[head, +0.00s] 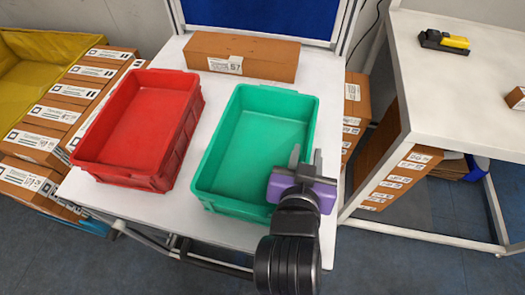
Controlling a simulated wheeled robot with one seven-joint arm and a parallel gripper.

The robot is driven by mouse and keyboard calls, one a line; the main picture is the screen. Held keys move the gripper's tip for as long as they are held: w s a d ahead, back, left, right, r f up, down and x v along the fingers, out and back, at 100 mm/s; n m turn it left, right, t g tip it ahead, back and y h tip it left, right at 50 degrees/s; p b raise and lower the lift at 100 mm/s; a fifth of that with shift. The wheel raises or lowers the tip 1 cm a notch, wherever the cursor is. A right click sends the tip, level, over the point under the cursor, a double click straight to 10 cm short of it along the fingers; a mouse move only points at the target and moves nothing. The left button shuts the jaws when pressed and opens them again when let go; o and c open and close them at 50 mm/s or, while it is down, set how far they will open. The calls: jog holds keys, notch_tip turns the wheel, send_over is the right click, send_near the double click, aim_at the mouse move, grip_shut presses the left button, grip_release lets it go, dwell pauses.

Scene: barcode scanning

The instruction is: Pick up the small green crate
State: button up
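The green crate (258,150) is an open, empty-looking box on the right half of the white table (222,222). The two fingers stand apart, one on the inner side of the right rim and one on the outer side as seen from here. I cannot tell how far down they reach or whether they touch the wall.
A red crate (140,125) stands left of the green one with a narrow gap. A brown box (270,58) lies behind both, before a blue panel (265,15). A second white table (450,90) at the right holds a yellow-black tool (445,41). Labelled boxes (50,130) are stacked at left.

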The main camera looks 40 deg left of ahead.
jog(key=shift+w+a+f, duration=0.2)
jog(key=shift+w, duration=0.1)
jog(key=shift+c, duration=0.2)
grip_shut()
jog(key=shift+r, duration=0.1)
dwell(1.0)
